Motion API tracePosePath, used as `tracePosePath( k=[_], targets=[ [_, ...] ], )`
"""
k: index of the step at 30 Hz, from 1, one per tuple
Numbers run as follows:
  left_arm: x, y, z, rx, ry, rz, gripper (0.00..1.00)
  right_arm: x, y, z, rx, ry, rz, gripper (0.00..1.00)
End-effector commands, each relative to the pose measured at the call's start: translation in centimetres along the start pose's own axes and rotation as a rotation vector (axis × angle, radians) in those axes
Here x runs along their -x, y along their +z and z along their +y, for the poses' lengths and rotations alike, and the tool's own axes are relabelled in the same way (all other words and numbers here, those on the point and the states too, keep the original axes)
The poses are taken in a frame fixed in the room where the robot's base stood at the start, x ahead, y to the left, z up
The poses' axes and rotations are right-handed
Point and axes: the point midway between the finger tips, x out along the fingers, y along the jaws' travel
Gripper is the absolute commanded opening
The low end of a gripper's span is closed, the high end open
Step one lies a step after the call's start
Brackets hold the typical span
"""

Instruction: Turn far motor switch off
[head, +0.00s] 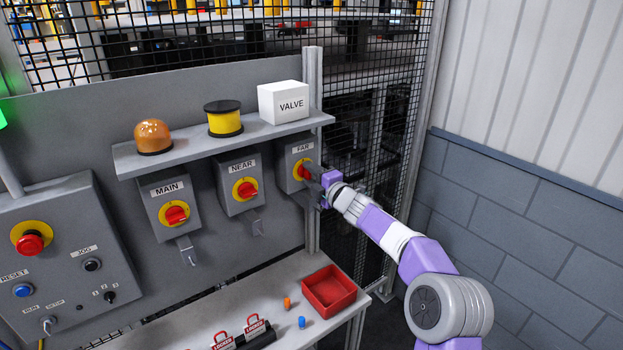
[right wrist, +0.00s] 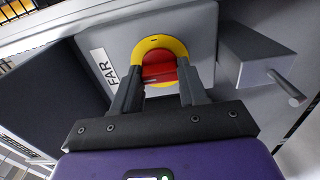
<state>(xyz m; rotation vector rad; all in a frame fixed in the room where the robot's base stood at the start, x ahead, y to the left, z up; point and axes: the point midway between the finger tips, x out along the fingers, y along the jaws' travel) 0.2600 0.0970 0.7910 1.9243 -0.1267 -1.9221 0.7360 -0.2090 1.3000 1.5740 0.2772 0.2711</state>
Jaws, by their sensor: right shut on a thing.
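The far motor switch is a grey box (head: 293,150) labelled FAR, with a yellow ring and a red rotary handle (head: 303,171). It is the rightmost of the three switch boxes in the head view. My right gripper (head: 312,173) reaches it from the right and is shut on the red handle. In the right wrist view the dark fingers stand on both sides of the red handle (right wrist: 160,72), inside the yellow ring (right wrist: 158,44). The fingers hide part of the handle, so I cannot tell its exact angle. My left gripper is not in view.
The NEAR switch (head: 245,188) and MAIN switch (head: 175,214) hang to the left. A shelf (head: 190,157) above holds a white VALVE box (head: 284,102). A red tray (head: 329,291) and padlocks (head: 254,325) are on the bench below. A mesh fence (head: 400,130) stands behind.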

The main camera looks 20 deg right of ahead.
Motion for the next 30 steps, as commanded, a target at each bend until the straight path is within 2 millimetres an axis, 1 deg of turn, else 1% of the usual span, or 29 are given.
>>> tracePosePath(
  k=[1, 18, 19, 21, 23, 30],
  targets=[
    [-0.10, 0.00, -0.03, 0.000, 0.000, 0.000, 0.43, 0.01, -0.03, 0.36, 0.011, 0.007, 0.000, 0.12],
    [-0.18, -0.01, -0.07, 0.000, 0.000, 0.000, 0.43, 0.02, -0.02, 0.49, 0.041, 0.008, 0.000, 0.12],
    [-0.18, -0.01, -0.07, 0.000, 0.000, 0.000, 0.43, 0.02, -0.02, 0.49, 0.041, 0.008, 0.000, 0.47],
    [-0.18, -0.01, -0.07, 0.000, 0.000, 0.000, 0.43, 0.02, -0.02, 0.43, 0.040, 0.007, 0.000, 0.58],
    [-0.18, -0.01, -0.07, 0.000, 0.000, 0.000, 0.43, 0.01, -0.02, 0.36, 0.039, 0.006, 0.000, 0.67],
    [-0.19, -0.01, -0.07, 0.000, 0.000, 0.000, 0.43, 0.01, 0.00, 0.18, 0.037, 0.003, 0.000, 0.68]
  ],
)
